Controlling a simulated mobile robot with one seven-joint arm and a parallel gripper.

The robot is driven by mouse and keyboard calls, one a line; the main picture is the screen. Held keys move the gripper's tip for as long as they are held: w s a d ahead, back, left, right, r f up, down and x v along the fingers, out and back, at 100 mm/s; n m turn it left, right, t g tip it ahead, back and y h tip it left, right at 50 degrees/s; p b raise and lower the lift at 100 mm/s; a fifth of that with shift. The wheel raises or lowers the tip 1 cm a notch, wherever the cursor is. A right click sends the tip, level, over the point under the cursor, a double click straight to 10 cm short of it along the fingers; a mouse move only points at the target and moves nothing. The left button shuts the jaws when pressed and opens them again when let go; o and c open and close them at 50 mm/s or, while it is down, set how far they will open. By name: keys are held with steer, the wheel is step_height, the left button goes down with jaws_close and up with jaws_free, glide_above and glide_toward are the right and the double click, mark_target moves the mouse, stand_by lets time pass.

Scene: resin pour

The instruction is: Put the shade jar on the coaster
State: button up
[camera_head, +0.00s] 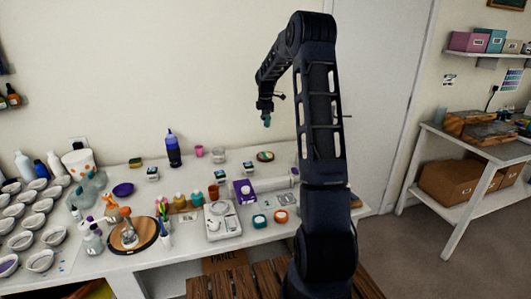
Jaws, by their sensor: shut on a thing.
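My gripper (265,107) is raised high above the back of the white table, in front of the bare wall. It is shut on a small teal thing (267,121), which hangs below the fingers and is well clear of the table. This may be the shade jar, but it is too small to tell. I cannot pick out the coaster for sure; a dark round piece (265,156) with coloured spots lies below the gripper at the table's back. My arm hides part of the table's right end.
A white scale-like device (222,220), a purple box (244,191), a teal round piece (259,221) and an orange one (280,216) crowd the front. Several pale cups fill the left. A shelf table (484,151) stands right.

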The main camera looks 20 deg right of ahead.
mark_target(265, 155)
step_height(265, 155, down, 16)
steer(key=shift+f, duration=0.1)
stand_by(0.5)
steer(key=o, duration=1)
steer(key=shift+f, duration=0.15)
